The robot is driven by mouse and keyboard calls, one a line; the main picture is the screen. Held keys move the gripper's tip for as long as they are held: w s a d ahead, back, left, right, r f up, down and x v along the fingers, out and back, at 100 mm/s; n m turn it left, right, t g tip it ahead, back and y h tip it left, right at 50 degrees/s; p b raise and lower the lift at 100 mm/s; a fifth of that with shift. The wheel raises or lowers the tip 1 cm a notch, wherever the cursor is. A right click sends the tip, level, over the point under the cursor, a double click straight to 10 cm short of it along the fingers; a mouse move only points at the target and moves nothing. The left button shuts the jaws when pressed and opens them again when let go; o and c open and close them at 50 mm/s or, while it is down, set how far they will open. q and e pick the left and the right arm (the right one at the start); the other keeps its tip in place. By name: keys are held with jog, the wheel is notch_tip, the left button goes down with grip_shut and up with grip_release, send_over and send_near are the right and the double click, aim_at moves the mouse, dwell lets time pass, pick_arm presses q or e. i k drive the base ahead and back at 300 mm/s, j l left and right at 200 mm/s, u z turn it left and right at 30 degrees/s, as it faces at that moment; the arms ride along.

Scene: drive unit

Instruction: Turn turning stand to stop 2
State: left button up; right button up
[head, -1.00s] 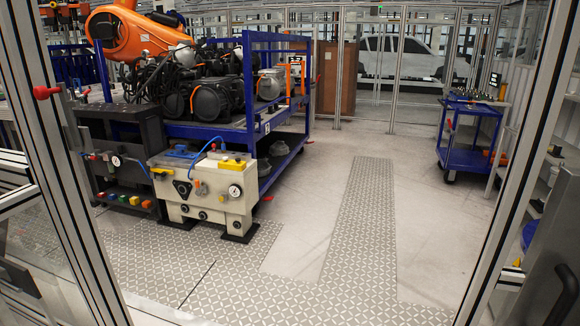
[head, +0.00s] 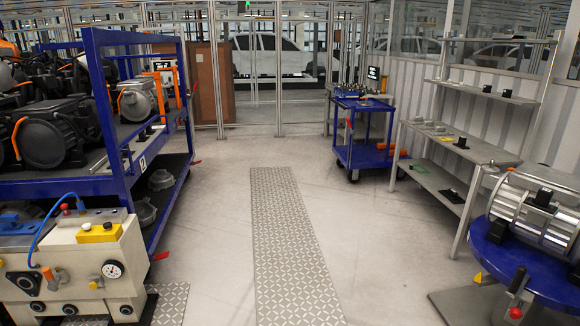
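The turning stand appears to be the round blue table (head: 520,272) at the lower right. A silver ribbed drive unit (head: 535,215) with black parts sits on it. A lever with a red knob (head: 516,312) stands at its front edge, and a small yellow pointer (head: 478,277) shows at its left side. The stand is cut off by the right picture edge, and I cannot read any stop marks. Neither of my grippers is in view.
A blue rack (head: 122,150) with motors stands left, behind a beige machine (head: 75,262) with a gauge. A grey shelf bench (head: 465,150) stands right, a blue trolley (head: 362,150) farther back. The patterned floor strip (head: 285,240) between them is clear.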

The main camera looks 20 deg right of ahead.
aim_at(534, 250)
jog(key=i+l+z, duration=0.1)
jog(key=i+z, duration=0.2)
jog(key=z, duration=0.15)
jog(key=i+z, duration=0.3)
jog(key=z, duration=0.15)
jog(key=i+j+z, duration=0.15)
jog(key=z, duration=0.35)
jog(key=i+j+z, duration=0.3)
jog(key=z, duration=0.15)
jog(key=i, duration=0.05)
